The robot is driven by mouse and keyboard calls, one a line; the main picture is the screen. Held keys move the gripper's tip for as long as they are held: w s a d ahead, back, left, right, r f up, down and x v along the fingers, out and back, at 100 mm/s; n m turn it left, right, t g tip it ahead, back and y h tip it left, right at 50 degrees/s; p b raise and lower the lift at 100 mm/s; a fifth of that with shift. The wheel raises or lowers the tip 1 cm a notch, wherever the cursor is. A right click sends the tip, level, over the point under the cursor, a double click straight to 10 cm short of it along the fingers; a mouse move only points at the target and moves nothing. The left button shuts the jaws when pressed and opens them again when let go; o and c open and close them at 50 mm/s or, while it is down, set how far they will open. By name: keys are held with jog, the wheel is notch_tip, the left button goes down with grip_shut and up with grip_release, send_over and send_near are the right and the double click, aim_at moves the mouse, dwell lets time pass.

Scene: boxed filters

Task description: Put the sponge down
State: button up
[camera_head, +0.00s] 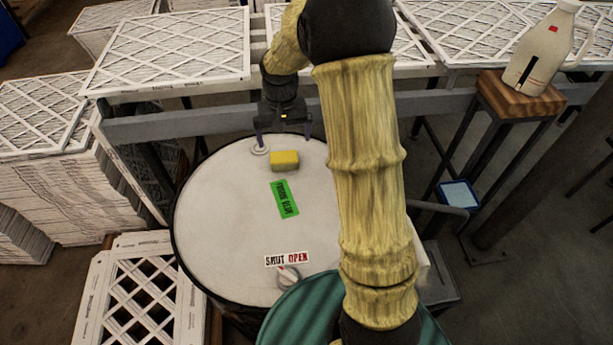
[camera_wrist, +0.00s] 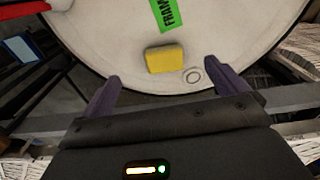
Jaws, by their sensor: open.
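The yellow sponge (camera_head: 284,160) lies on the white top of a round drum (camera_head: 225,220), near its far edge. In the wrist view the sponge (camera_wrist: 165,59) rests on the drum top beyond my fingertips. My gripper (camera_head: 284,135) is open, its two purple fingers spread apart. In the wrist view my gripper (camera_wrist: 164,80) has nothing between its fingers, and the sponge sits ahead of the gap, apart from both fingers. A small round cap (camera_wrist: 192,76) is just right of the sponge there.
A green label (camera_head: 285,199) and a shut/open dial (camera_head: 288,277) are on the drum top. Stacked white filters (camera_head: 165,50) stand behind and left. A white jug (camera_head: 541,50) stands on a wooden block at right. The drum's left side is clear.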

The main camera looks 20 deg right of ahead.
jog(key=s+r+n+t, duration=0.1)
jog(key=s+r+t, duration=0.1)
jog(key=s, duration=1.8)
jog(key=shift+d+r+n, duration=0.2)
jog(key=shift+n, duration=0.1)
jog(key=shift+c, duration=0.2)
